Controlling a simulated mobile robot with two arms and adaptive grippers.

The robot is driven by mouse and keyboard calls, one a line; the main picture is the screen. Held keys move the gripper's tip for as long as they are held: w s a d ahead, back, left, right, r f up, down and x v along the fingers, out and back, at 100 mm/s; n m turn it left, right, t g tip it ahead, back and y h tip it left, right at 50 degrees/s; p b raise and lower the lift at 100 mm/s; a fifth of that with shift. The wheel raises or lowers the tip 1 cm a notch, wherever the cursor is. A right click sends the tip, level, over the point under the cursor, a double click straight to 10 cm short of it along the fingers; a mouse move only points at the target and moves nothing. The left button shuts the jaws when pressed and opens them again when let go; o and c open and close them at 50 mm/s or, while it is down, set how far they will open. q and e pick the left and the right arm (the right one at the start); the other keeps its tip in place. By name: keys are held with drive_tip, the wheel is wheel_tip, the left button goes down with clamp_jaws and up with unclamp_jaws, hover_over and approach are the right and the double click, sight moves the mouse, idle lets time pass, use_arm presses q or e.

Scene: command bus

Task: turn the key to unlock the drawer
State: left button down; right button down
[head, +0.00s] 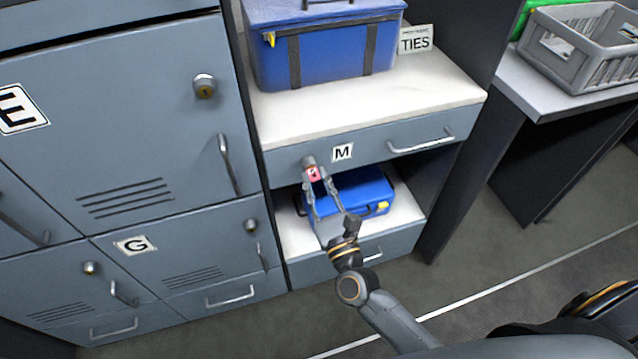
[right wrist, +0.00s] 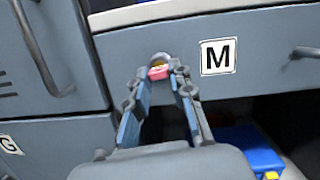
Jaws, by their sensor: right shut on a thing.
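The drawer (head: 375,142) is grey-blue, marked with an M label, and looks closed under a white top. Its lock sits left of the label, with a pinkish-red key (head: 313,173) at it. My right gripper (head: 314,178) reaches up to the lock with its fingertips closed around the key. In the right wrist view the key (right wrist: 158,72) shows pink between the fingertips, just below the lock's round metal rim. The drawer (right wrist: 262,55) fills the view behind it. The key's exact angle is hard to tell. My left gripper is not in view.
Grey lockers (head: 120,120) with locks and handles stand at the left. A blue case (head: 325,50) sits on the white top, beside a TIES sign (head: 415,40). Another blue case (head: 350,200) lies on the shelf below the drawer. A grey crate (head: 565,75) stands at the right.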

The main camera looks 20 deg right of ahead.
drive_tip(key=shift+d+f+m+h+b, duration=0.1)
drive_tip(key=shift+d+m+h+b, duration=0.15)
drive_tip(key=shift+m, duration=0.3)
drive_tip(key=shift+d+m+h+b, duration=0.15)
drive_tip(key=shift+m+h+b, duration=0.15)
drive_tip(key=shift+m, duration=0.25)
drive_tip(key=c, duration=1.1)
unclamp_jaws()
drive_tip(key=shift+w+a, duration=0.1)
drive_tip(key=shift+a, duration=0.3)
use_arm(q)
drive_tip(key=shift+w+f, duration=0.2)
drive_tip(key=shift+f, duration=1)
use_arm(e)
drive_tip(key=shift+d, duration=0.1)
drive_tip(key=shift+y, duration=0.25)
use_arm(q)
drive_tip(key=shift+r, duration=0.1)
use_arm(e)
drive_tip(key=shift+a, duration=0.2)
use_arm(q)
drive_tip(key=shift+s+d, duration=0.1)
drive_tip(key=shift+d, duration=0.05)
use_arm(e)
drive_tip(key=shift+s, duration=0.2)
drive_tip(key=shift+s, duration=1.25)
drive_tip(key=shift+s, duration=0.1)
